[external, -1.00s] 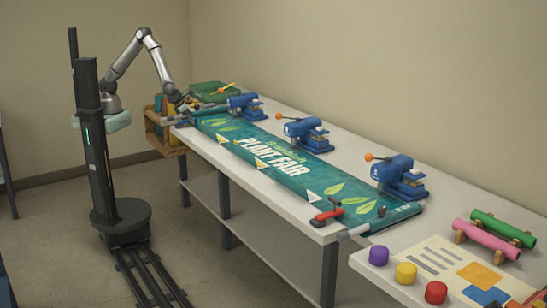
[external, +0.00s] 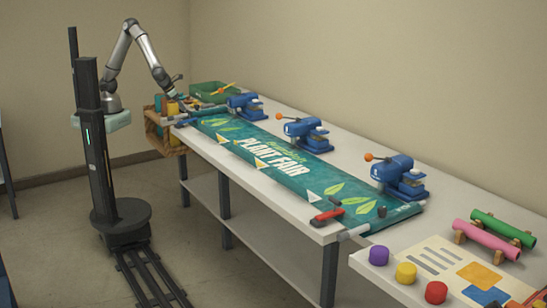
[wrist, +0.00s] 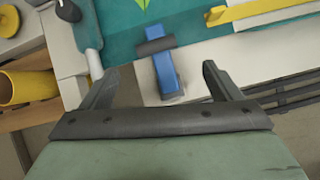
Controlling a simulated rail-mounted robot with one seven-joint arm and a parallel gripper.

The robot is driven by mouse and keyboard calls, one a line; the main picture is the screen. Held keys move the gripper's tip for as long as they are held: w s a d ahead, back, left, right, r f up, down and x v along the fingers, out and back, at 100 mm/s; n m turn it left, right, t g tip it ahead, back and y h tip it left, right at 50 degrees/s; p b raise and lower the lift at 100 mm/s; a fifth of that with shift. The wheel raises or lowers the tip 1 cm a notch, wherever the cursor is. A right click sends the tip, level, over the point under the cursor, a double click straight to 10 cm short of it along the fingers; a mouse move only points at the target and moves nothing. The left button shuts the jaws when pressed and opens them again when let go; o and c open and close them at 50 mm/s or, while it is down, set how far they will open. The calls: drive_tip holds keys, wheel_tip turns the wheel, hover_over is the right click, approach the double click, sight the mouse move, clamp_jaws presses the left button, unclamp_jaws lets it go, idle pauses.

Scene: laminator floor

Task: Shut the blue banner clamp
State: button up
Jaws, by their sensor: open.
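The blue banner clamp (wrist: 166,72) shows in the wrist view as a short blue bar at the table edge, with a dark grey cylinder across its end by the teal banner (wrist: 115,15). I cannot tell whether the clamp is open or shut. My gripper (wrist: 160,70) is open, one finger on each side of the blue bar, with visible gaps; the height between them is unclear. In the external view my gripper (external: 179,94) is over the far end of the table, where the clamp is small and hard to make out. The banner (external: 270,155) lies flat along the table.
A red clamp (external: 327,215) sits at the banner's near end. Several blue presses (external: 306,133) stand along the table's back side. A green tray (external: 212,92) is at the far end. A wooden crate with a yellow roll (wrist: 28,87) is left in the wrist view.

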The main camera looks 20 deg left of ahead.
drive_tip(key=v, duration=0.7)
drive_tip(key=shift+p, duration=0.3)
drive_tip(key=shift+c, duration=0.3)
drive_tip(key=c, duration=0.5)
drive_tip(key=w+y, duration=0.1)
drive_tip(key=w+d+n+g+y+b, duration=0.1)
drive_tip(key=w+d+n+y+b, duration=0.1)
drive_tip(key=w, duration=0.1)
drive_tip(key=shift+g+y, duration=0.3)
drive_tip(key=shift+g, duration=0.1)
clamp_jaws()
drive_tip(key=g+y, duration=0.2)
drive_tip(key=g, duration=0.3)
hover_over(187, 120)
drive_tip(key=s+a, duration=0.2)
drive_tip(key=s, duration=0.1)
drive_tip(key=f, duration=0.6)
drive_tip(key=shift+w+a+f, duration=0.1)
drive_tip(key=shift+w+f, duration=0.1)
drive_tip(key=shift+f, duration=0.05)
drive_tip(key=shift+w+d+f+p, duration=0.2)
drive_tip(key=shift+w+d+f, duration=0.3)
drive_tip(key=shift+w, duration=0.3)
drive_tip(key=shift+w+d+f+p, duration=0.15)
drive_tip(key=shift+w+d+f, duration=0.25)
drive_tip(key=shift+w+d, duration=0.3)
